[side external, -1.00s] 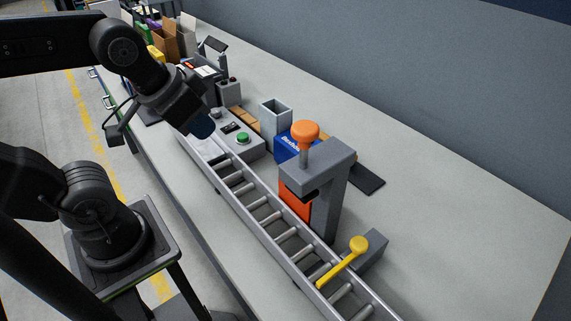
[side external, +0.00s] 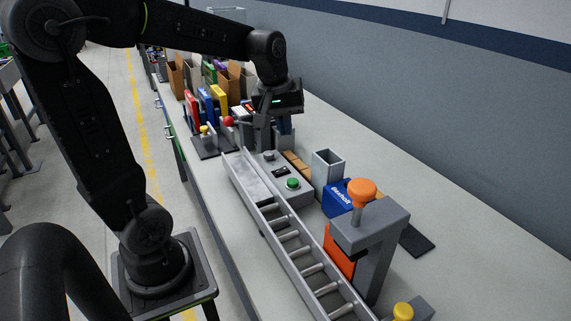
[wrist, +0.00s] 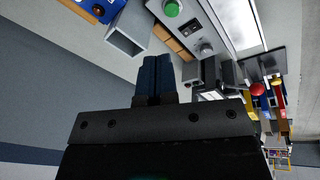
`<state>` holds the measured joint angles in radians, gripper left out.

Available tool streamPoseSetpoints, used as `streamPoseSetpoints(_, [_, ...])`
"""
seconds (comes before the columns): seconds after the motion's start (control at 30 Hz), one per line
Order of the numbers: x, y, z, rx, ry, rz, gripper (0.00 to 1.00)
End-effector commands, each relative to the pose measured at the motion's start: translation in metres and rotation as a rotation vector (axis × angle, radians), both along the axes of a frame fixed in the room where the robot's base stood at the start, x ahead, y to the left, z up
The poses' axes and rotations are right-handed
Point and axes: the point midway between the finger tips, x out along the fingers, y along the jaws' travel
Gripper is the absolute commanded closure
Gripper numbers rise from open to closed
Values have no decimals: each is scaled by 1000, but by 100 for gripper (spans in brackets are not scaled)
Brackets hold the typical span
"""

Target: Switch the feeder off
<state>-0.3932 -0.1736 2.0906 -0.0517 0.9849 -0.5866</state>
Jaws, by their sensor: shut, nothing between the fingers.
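A grey control box (side external: 285,178) stands beside the conveyor, with a green button (side external: 293,183), a small dark switch or display (side external: 280,171) and a grey knob (side external: 269,155). I cannot tell which control belongs to the feeder. My gripper (side external: 286,131) is beyond the box's far end, fingers downward, close to a small grey block (wrist: 192,74). Its blue fingers (wrist: 156,62) are shut and empty in the wrist view. I cannot tell whether they touch anything.
The roller conveyor (side external: 288,236) runs along the bench. An open grey bin (side external: 327,171), a blue box (side external: 345,197) and a grey stand with an orange knob (side external: 362,188) stand on its right. Coloured binders and cartons are behind. The bench's right side is mostly clear.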

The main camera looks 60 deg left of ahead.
Motion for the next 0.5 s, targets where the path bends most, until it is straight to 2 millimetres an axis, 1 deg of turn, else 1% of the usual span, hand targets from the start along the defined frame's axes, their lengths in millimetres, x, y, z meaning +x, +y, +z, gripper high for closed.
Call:
streamPoseSetpoints(0.03, [9, 19, -6, -28, 23, 96, 100])
streamPoseSetpoints(0.1, [19, 41, -14, -61, 43, 215, 100])
streamPoseSetpoints(0.2, [28, 68, -24, -100, 68, 358, 100])
streamPoseSetpoints(0.33, [34, 93, -34, -134, 89, 486, 100])
streamPoseSetpoints(0.4, [36, 101, -37, -144, 95, 527, 100])
streamPoseSetpoints(0.5, [37, 106, -39, -152, 99, 556, 100])
